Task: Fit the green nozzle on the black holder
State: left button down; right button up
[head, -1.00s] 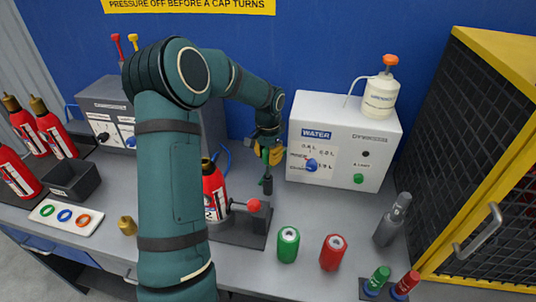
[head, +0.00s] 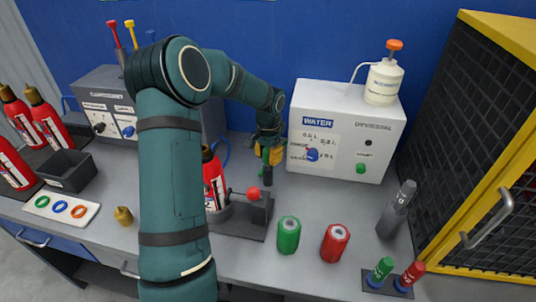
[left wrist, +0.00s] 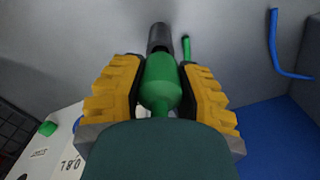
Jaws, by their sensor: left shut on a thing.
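My left gripper (head: 268,155) with yellow fingers is shut on the green nozzle (left wrist: 161,84). In the left wrist view the nozzle sits between both fingers, its wide end towards the dark cylinder. This dark cylinder, apparently the black holder (head: 268,178), stands just below the gripper in the head view. It also shows straight beyond the nozzle in the left wrist view (left wrist: 160,38). I cannot tell whether nozzle and holder touch. A thin green strip (left wrist: 186,48) lies beside the holder. My right gripper is not in view.
The white WATER box (head: 345,135) is close right of the gripper. A red extinguisher (head: 214,180) and a red-knobbed stand (head: 255,212) are close left and in front. A green can (head: 288,235) and a red can (head: 335,243) stand nearer the front. A yellow-framed cage (head: 490,150) is at right.

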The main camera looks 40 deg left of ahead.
pick_arm(q)
jog(key=shift+f+b, duration=0.65)
jog(key=shift+f, duration=0.6)
jog(key=c, duration=0.7)
grip_release()
jog(key=shift+o, duration=0.2)
notch_tip(320, 180, up, 12)
